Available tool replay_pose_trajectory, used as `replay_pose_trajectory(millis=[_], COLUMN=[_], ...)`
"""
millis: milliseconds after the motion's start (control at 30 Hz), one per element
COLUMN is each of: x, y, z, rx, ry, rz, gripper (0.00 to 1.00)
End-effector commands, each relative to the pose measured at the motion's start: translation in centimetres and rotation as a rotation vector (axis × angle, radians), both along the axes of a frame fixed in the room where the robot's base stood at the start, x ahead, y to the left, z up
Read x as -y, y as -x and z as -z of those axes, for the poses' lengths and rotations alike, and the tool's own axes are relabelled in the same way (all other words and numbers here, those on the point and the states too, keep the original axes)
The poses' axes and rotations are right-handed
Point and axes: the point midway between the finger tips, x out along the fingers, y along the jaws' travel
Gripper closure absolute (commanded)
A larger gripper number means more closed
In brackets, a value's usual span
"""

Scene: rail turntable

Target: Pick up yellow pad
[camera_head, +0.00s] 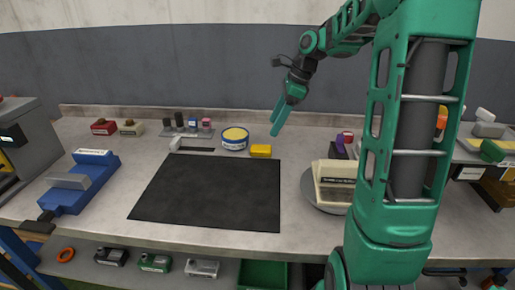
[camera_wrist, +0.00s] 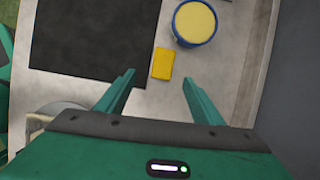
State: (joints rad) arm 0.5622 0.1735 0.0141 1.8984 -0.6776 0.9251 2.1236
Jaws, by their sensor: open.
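The yellow pad (camera_head: 261,151) is a small flat block lying on the grey bench, just beyond the black mat's far right corner. In the wrist view the yellow pad (camera_wrist: 162,64) lies ahead of the fingertips, between their lines and nearer the left one. My gripper (camera_head: 278,118) is above the bench, to the right of the pad and higher than it, pointing down. In the wrist view my gripper (camera_wrist: 158,78) is open, with nothing between its fingers.
A round blue-and-white tin with a yellow top (camera_head: 235,138) stands close left of the pad. The black mat (camera_head: 210,192) lies in front. A cream block (camera_head: 335,182) stands on a round turntable (camera_head: 308,192) at right. Small stamps and a blue tool (camera_head: 82,180) are at left.

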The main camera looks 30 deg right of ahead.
Motion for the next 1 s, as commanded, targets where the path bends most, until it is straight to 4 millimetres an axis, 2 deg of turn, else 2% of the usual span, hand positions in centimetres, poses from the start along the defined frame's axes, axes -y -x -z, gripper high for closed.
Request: replay_pose_trajectory(millis=[167, 400, 667, 1000], x=[0.4, -0.2, -0.6, -1.9], y=[-0.6, -1.2, -1.5, -2.3], z=[0.8, 4.0, 5.7, 9.6], rx=[-0.018, -0.019, -0.017, -0.018], ry=[-0.025, -0.026, -0.023, -0.024], rz=[0.054, 0.061, 0.063, 0.063], gripper=[0.39, 0.39, 0.39, 0.39])
